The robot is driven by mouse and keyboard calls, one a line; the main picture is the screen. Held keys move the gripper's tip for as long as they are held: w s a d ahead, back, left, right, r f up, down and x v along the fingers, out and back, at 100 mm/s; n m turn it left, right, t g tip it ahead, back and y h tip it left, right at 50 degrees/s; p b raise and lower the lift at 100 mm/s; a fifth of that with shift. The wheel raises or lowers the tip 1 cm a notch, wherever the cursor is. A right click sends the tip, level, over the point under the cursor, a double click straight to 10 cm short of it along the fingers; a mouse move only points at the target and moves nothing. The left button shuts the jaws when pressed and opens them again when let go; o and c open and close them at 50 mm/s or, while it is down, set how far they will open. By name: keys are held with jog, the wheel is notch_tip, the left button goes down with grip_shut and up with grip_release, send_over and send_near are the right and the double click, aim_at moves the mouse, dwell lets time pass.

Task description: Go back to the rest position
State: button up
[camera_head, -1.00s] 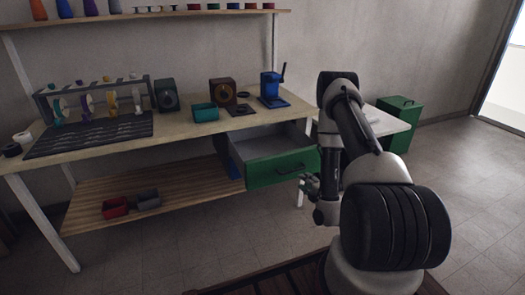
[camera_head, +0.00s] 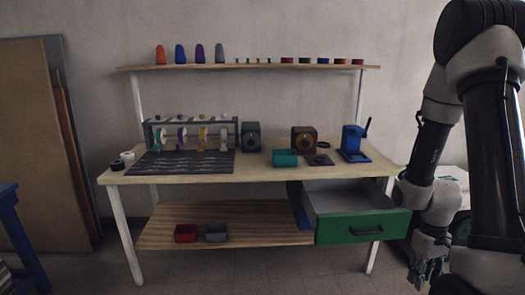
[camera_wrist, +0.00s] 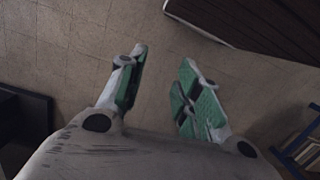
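My gripper (camera_wrist: 160,88) is open and empty in the wrist view, its green-padded fingers apart above the tiled floor. In the head view my gripper (camera_head: 428,272) hangs low at the right, beside the open green drawer (camera_head: 362,227) of the workbench (camera_head: 200,178) and apart from it. My arm runs down along the right edge of the head view and hides part of what stands behind it.
A teal bin (camera_head: 285,158), a blue press (camera_head: 354,143) and two speaker-like boxes stand on the bench. A red bin (camera_head: 186,233) and a grey bin (camera_head: 216,233) sit on the lower shelf. A blue frame (camera_head: 25,245) stands at the left. The drawer juts out.

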jog(key=s+a+r+t, duration=0.2)
jog(key=s+a+r, duration=0.1)
jog(key=r, duration=0.7)
jog(key=s+a+r+t, duration=0.2)
jog(key=a+r, duration=0.1)
jog(key=r, duration=0.8)
jog(key=s+a+r+m+t, duration=0.1)
jog(key=s+a+r+t, duration=0.1)
jog(key=r, duration=0.8)
jog(key=shift+s+a+r, duration=0.3)
jog(key=shift+s+a, duration=0.5)
jog(key=shift+a, duration=0.05)
